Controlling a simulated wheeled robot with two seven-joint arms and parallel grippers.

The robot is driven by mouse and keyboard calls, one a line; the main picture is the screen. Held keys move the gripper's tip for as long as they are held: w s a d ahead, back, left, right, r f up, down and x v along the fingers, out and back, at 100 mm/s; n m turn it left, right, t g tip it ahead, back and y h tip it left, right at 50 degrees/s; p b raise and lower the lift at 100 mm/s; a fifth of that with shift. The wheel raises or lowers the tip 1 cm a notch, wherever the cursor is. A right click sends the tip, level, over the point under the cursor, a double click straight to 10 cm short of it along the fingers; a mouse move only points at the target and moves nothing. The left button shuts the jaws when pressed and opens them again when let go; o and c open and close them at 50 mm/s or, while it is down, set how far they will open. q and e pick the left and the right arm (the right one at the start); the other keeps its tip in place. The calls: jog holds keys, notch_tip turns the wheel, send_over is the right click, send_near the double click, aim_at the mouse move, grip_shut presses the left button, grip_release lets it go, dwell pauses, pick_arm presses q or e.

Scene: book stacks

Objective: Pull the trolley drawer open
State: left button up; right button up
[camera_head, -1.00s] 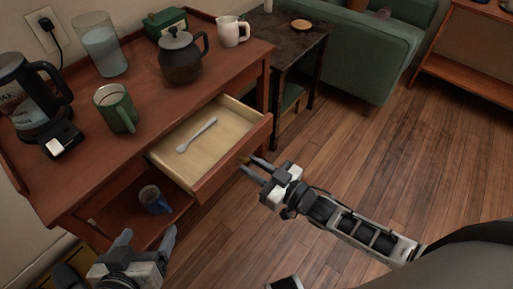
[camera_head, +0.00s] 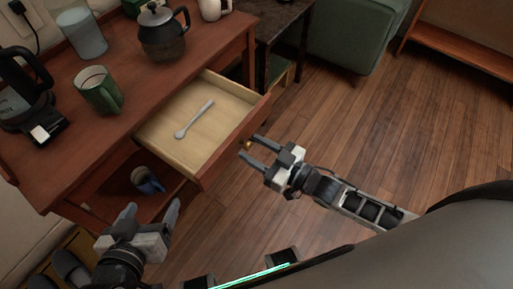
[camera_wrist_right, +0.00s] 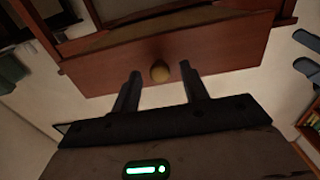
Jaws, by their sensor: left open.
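The wooden trolley (camera_head: 75,160) stands at the left with its drawer (camera_head: 232,143) pulled well out. A grey spoon (camera_head: 195,118) lies inside the drawer. The small brass knob (camera_head: 247,145) is on the drawer front, and it also shows in the right wrist view (camera_wrist_right: 160,72). My right gripper (camera_head: 251,146) is open at the knob, with one finger on each side and visible gaps between them and the knob. My left gripper (camera_head: 153,207) is open and empty, low in front of the trolley's lower shelf.
A blue mug (camera_head: 146,181) is on the lower shelf. A dark side table (camera_head: 284,22) stands behind. The wooden floor (camera_head: 340,130) at right is clear.

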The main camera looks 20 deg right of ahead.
dwell(0.3)
pick_arm(q)
jog(key=shift+r, duration=0.1)
pick_arm(e)
jog(key=v, duration=1.6)
jog(key=shift+w, duration=0.1)
jog(key=w+a+m+g+h, duration=0.3)
jog(key=w+a+h, duration=0.15)
jog(key=h, duration=0.25)
jog(key=s+d+r+m+g+h, duration=0.35)
jog(key=s+r+g, duration=0.25)
jog(key=s+g, duration=0.25)
pick_arm(q)
jog(key=r+p, duration=0.1)
jog(key=p, duration=0.1)
jog(key=r+p, duration=0.1)
jog(key=p, duration=0.2)
jog(key=shift+a+g+p, duration=0.25)
jog(key=shift+g+p, duration=0.05)
pick_arm(e)
jog(key=w+a+n+t+y, duration=0.1)
jog(key=w+a+t+y, duration=0.2)
jog(key=w+a+t, duration=0.3)
jog(key=shift+w+a+r+t, duration=0.15)
jog(key=shift+a+r+t, duration=0.25)
jog(key=shift+t, duration=0.65)
